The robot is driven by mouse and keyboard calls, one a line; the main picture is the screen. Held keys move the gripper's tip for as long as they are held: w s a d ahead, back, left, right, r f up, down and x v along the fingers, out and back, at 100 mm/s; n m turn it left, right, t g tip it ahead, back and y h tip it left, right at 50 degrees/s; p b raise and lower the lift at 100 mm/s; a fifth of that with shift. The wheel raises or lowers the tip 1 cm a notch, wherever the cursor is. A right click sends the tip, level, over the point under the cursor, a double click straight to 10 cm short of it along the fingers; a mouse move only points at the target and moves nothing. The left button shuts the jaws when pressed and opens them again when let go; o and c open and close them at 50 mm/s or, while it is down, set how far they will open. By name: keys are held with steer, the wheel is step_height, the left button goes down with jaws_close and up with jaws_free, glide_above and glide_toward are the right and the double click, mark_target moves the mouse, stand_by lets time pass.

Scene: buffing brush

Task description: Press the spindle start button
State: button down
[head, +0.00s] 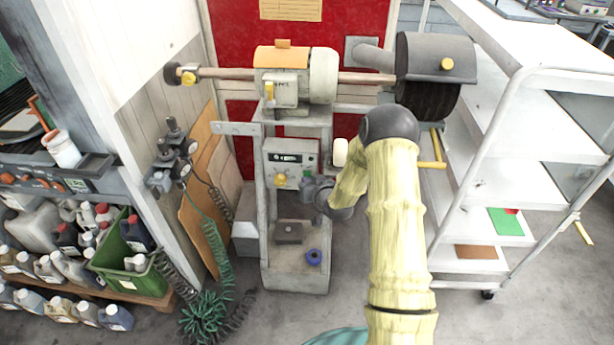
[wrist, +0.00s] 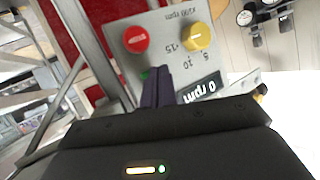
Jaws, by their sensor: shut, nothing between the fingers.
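The grey control panel (wrist: 122,58) fills the upper middle of the wrist view, upside down. It carries a red button (wrist: 136,39), a yellow knob (wrist: 198,37) and a display (wrist: 200,89) reading 0 rpm. A green button (wrist: 146,74) shows only as a sliver beside my fingertips, which hide most of it. My gripper (wrist: 158,72) is shut and empty, its dark fingers pointing at the panel by the green button. I cannot tell whether they touch it. In the head view, the panel (head: 290,158) is on the machine's pedestal, with my gripper at its lower right.
Above the panel, the buffing machine (head: 323,75) has a long shaft and a hooded dark brush (head: 428,98) at right. A white shelf cart (head: 480,185) stands close on the right. Coiled green hoses (head: 205,310) and a crate of bottles (head: 130,270) are on the left.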

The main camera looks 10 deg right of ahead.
steer(key=shift+w+d, duration=0.1)
steer(key=shift+w, duration=0.25)
stand_by(0.5)
steer(key=shift+s, duration=0.1)
steer(key=shift+s+a+b, duration=0.25)
steer(key=shift+s+b, duration=0.05)
steer(key=shift+s, duration=0.4)
steer(key=s, duration=0.1)
steer(key=s+a, duration=0.1)
steer(key=s, duration=0.1)
steer(key=s+b, duration=0.1)
steer(key=shift+s+a, duration=0.3)
steer(key=shift+s, duration=0.1)
steer(key=shift+r, duration=0.1)
stand_by(0.4)
